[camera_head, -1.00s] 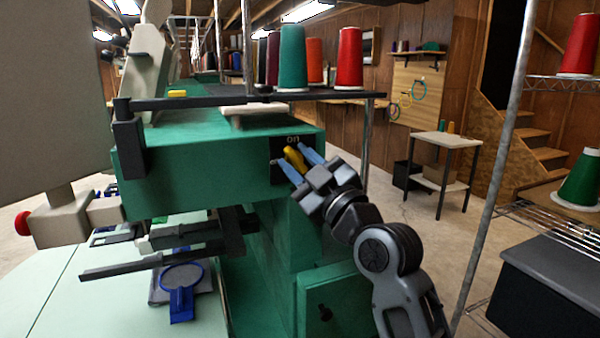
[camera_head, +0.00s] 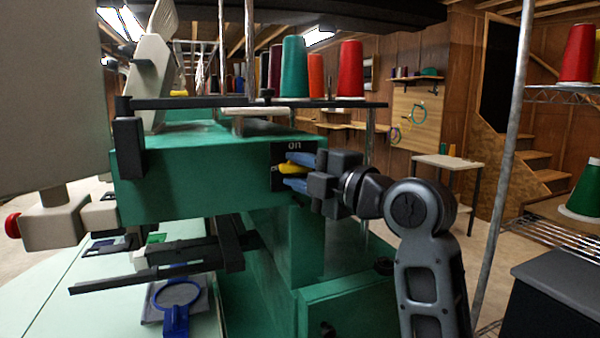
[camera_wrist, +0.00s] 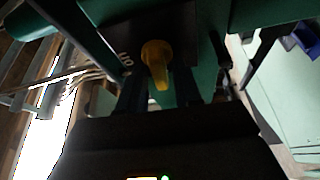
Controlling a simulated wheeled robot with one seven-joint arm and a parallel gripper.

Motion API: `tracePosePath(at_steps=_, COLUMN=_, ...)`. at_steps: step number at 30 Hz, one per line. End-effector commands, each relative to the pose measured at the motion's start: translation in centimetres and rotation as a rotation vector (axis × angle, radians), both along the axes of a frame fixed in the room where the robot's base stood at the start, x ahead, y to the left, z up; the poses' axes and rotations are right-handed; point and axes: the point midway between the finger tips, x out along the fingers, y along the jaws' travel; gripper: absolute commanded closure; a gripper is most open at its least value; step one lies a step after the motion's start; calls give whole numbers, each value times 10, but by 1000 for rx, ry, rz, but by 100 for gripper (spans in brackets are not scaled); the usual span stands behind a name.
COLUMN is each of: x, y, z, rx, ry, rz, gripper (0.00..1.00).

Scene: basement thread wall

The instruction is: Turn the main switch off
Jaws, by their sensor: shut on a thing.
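The main switch is a yellow handle (camera_head: 289,168) on a black plate (camera_head: 279,153) on the side of the green machine head. The word "on" reads at the plate's top. My gripper (camera_head: 294,171) comes in from the right, nearly level. Its blue fingertips are shut on the yellow handle, one above and one below. The handle lies about level in the head view, partly hidden by the fingers.
The green machine (camera_head: 190,180) fills the left, with a thread shelf (camera_head: 215,103) of several cones above the switch. A blue hoop (camera_head: 178,293) is below left. A metal pole (camera_head: 505,170) and wire rack (camera_head: 550,230) stand to my arm's right.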

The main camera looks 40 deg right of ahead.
Motion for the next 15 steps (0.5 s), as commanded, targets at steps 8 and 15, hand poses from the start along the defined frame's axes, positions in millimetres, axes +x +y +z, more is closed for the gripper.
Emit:
tracePosePath(at_steps=8, x=0, y=0, z=-1, rx=-86, ry=37, rz=1, gripper=97)
tracePosePath(at_steps=15, x=1, y=0, z=-1, rx=-106, ry=45, rz=1, gripper=97)
